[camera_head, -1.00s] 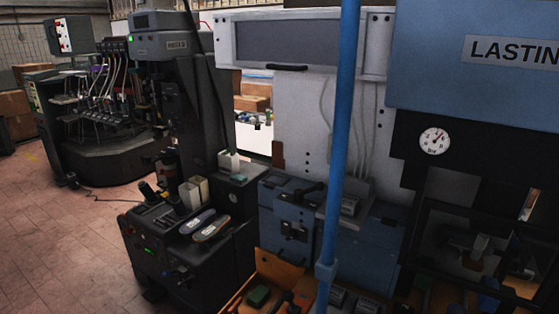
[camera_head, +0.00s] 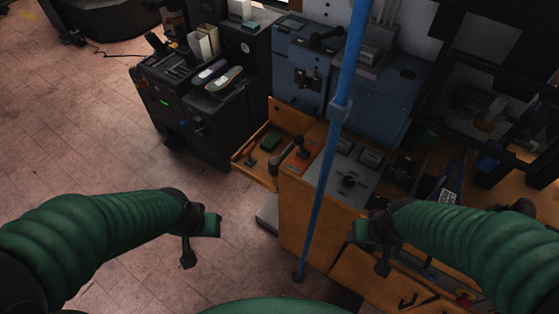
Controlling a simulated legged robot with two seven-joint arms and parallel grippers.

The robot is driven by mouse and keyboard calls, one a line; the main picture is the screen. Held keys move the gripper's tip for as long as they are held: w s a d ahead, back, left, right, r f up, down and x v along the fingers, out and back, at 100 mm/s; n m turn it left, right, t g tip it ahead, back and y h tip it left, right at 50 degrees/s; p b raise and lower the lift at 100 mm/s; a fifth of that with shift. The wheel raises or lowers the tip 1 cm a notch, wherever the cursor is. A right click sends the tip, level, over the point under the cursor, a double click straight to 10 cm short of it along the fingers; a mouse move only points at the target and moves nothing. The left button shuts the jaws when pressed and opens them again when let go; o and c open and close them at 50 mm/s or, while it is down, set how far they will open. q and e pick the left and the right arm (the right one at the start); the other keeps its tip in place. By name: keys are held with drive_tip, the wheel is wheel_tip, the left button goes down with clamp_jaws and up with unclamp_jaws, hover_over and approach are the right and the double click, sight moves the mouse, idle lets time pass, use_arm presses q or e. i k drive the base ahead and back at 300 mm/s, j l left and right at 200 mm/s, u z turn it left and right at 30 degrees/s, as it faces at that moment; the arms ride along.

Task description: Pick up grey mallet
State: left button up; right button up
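I cannot clearly make out a grey mallet. A small dark grey tool (camera_head: 281,158) lies at the right side of the orange tray (camera_head: 240,165), but its shape is too small to name surely. My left gripper (camera_head: 199,243) hangs over the floor, in front and left of the tray, well apart from it. My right gripper (camera_head: 370,247) is in front of the orange cabinet, right of the blue pole. Both seem to hold nothing, but their finger gaps are not clear.
A green block (camera_head: 270,142) and a red-handled tool (camera_head: 249,156) share the tray. A blue pole (camera_head: 321,180) stands between my grippers. The orange cabinet (camera_head: 305,215) and black machine (camera_head: 210,120) bound the space. Tiled floor (camera_head: 95,130) on the left is free.

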sight(274, 164)
drive_tip(key=z, duration=1.45)
drive_tip(key=k+j+u, duration=0.15)
drive_tip(key=u, duration=1.25)
drive_tip(key=k, duration=0.65)
drive_tip(key=k+z, duration=0.15)
drive_tip(key=z, duration=0.25)
drive_tip(key=k+z, duration=0.1)
drive_tip(key=z, duration=0.25)
drive_tip(key=k+z, duration=0.15)
drive_tip(key=z, duration=0.25)
drive_tip(key=i+j, duration=0.2)
drive_tip(key=j, duration=0.25)
drive_tip(key=i+j, duration=0.15)
drive_tip(key=j, duration=0.3)
drive_tip(key=i+j, duration=0.2)
drive_tip(key=j, duration=0.25)
drive_tip(key=i+j, duration=0.2)
drive_tip(key=j, duration=0.25)
drive_tip(key=i+j, duration=0.15)
drive_tip(key=j, duration=0.3)
drive_tip(key=i+j, duration=0.2)
drive_tip(key=j, duration=0.25)
drive_tip(key=i+j, duration=0.2)
drive_tip(key=j, duration=0.25)
drive_tip(key=i+j, duration=0.15)
drive_tip(key=j, duration=0.3)
